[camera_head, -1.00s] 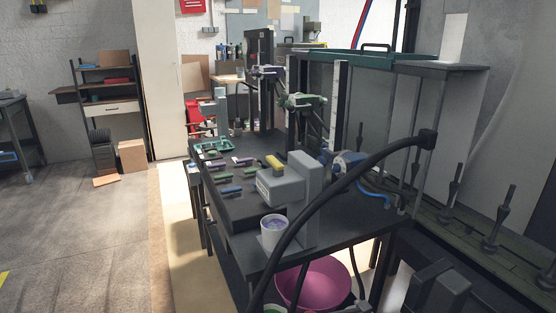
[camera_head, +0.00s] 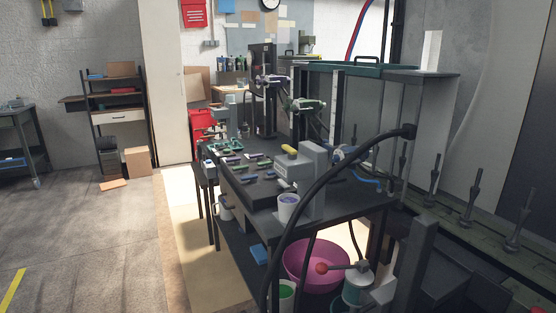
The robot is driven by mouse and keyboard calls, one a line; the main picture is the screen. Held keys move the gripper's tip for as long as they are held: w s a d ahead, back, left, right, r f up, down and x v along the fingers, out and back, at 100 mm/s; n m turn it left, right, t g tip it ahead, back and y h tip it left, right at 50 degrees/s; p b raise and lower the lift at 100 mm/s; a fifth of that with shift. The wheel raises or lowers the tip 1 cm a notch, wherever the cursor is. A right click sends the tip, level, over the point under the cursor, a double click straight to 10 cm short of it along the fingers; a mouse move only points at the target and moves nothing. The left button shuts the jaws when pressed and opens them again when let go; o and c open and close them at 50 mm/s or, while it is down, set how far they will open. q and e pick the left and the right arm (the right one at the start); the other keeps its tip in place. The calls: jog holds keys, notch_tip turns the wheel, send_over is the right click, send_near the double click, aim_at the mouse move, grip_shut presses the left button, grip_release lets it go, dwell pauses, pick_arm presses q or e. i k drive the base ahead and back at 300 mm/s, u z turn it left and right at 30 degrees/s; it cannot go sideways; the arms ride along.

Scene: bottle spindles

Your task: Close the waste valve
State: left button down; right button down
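A lever with a red ball knob (camera_head: 322,268) shows low in the head view, under the dark bench. Its grey arm runs right, roughly level, to a grey fitting above a pale and teal cylinder (camera_head: 357,289). This looks like the waste valve, but no label is readable. The lever shows in front of a pink basin (camera_head: 301,260). I cannot tell from here whether the valve is open or shut. Neither of my grippers can be made out in the view.
The dark bench (camera_head: 300,222) carries a grey machine, a white cup (camera_head: 289,207) and small coloured parts. A thick black hose (camera_head: 318,185) arches in front of it. A white bucket with green inside (camera_head: 284,295) stands below.

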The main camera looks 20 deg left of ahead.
aim_at(293, 153)
jog(key=k, duration=0.35)
jog(key=u, duration=1.65)
jog(key=i, duration=4.15)
jog(key=z, duration=4.25)
jog(key=i, duration=0.5)
jog(key=z, duration=0.1)
